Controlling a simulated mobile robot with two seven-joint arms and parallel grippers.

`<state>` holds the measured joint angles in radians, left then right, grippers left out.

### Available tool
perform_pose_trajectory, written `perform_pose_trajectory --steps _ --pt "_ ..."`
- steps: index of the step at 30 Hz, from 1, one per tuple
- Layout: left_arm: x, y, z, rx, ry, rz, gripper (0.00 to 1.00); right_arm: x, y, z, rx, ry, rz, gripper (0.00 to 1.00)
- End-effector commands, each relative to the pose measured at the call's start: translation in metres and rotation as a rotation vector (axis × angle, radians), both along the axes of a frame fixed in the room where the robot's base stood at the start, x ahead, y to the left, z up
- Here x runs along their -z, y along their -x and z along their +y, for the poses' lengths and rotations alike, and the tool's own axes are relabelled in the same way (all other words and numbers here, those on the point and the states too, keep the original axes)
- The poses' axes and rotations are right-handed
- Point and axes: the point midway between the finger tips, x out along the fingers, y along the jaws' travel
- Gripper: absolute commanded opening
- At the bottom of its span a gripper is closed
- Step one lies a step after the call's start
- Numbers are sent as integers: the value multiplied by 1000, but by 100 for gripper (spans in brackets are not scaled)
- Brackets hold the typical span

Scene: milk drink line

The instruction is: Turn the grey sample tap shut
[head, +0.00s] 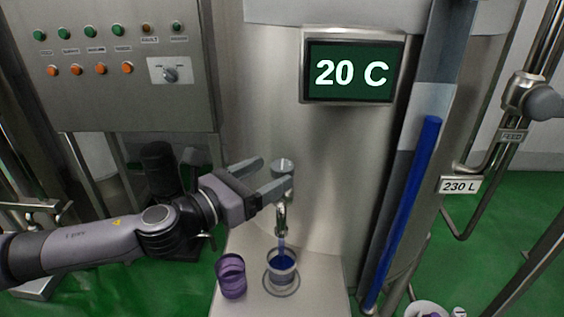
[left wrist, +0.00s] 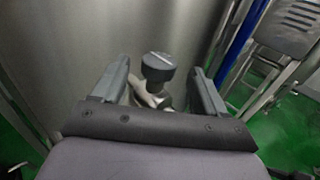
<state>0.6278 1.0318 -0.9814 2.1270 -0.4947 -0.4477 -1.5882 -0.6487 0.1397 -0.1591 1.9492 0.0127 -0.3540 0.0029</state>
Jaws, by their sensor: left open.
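The grey sample tap has a round grey knob (head: 282,166) on top and a metal spout below, on the front of the steel tank. My left gripper (head: 275,172) is open, with its fingers on either side of the knob. In the left wrist view the knob (left wrist: 158,67) sits between the two open fingers, with gaps visible on both sides. A blue stream (head: 282,243) runs from the spout into a clear cup (head: 281,279) holding blue liquid. My right gripper is not in view.
A purple cup (head: 231,276) stands left of the clear cup on the steel shelf (head: 315,275). A control panel (head: 120,95) is at the upper left. A display (head: 350,72) reads 20 C. A blue sight tube (head: 402,215) stands at the right, beside a 230 L label (head: 460,186).

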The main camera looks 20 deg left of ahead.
Motion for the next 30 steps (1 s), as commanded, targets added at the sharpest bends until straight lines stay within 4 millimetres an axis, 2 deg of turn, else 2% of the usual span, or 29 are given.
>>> perform_pose_trajectory --steps 3,9,21,22,26,27,30 --pt "-2 -15 -9 0 4 1 73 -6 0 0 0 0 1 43" --pt "-1 -33 -19 1 3 1 73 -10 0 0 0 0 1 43" --pt "0 -39 -22 0 2 2 73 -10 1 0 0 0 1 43" --pt "0 -39 -22 0 2 2 70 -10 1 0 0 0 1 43" --pt "0 -39 -22 0 3 3 27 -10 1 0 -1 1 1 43" --pt "0 -39 -22 0 3 3 21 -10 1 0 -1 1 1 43" --pt "0 -39 -22 1 3 3 21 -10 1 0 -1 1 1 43"
